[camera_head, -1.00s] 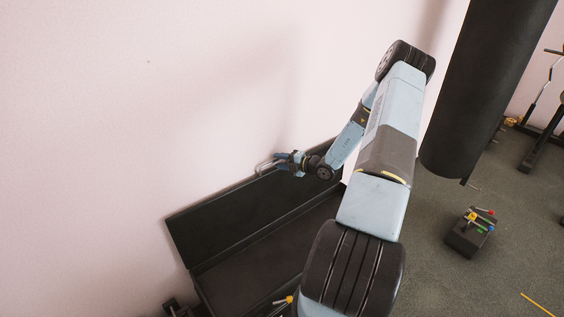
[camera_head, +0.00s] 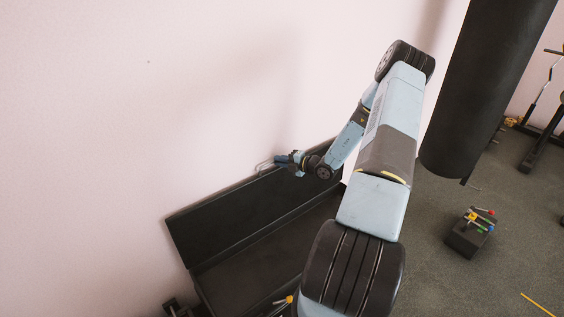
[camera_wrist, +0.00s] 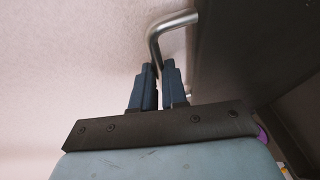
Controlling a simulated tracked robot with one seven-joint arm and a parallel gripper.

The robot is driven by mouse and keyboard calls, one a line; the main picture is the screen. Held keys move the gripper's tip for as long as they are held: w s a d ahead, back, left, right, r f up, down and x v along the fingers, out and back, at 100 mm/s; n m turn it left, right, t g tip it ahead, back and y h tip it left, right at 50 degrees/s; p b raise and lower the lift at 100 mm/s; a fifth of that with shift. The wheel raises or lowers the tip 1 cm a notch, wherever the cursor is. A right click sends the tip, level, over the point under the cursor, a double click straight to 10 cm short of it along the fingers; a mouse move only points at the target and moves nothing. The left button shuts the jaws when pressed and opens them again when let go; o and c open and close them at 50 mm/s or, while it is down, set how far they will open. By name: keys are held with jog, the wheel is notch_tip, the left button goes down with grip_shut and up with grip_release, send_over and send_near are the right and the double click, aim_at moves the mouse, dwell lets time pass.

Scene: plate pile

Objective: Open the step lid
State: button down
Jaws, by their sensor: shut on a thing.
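The step lid (camera_head: 225,223) is a long black panel, raised and standing tilted near the wall, above the open black step box (camera_head: 235,275). A bent metal handle (camera_wrist: 172,30) sits at the lid's edge; it also shows small in the head view (camera_head: 263,166). My gripper (camera_wrist: 161,67) is shut on the end of the handle, its dark blue fingers on either side of the bar. In the head view my gripper (camera_head: 281,159) is at the lid's upper edge. My arm hides the right part of the box.
A black punching bag (camera_head: 485,90) hangs to the right of my arm. A small dark block with coloured knobs (camera_head: 468,235) stands on the grey floor. The pale wall (camera_head: 110,110) is close behind the lid. Floor at the right is mostly clear.

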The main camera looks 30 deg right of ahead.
jog(key=shift+f, duration=0.1)
jog(key=s+d+f+t+y, duration=0.1)
jog(key=s+d+f, duration=0.1)
jog(key=s, duration=0.9)
jog(key=shift+s+f+n+t, duration=0.15)
jog(key=shift+s+n+t, duration=0.05)
jog(key=shift+n+t, duration=0.2)
jog(key=c, duration=1.4)
grip_release()
jog(key=shift+w, duration=0.1)
jog(key=shift+o, duration=1.2)
jog(key=shift+d, duration=0.1)
jog(key=v, duration=1.3)
jog(key=shift+s+d, duration=0.2)
jog(key=shift+s, duration=0.1)
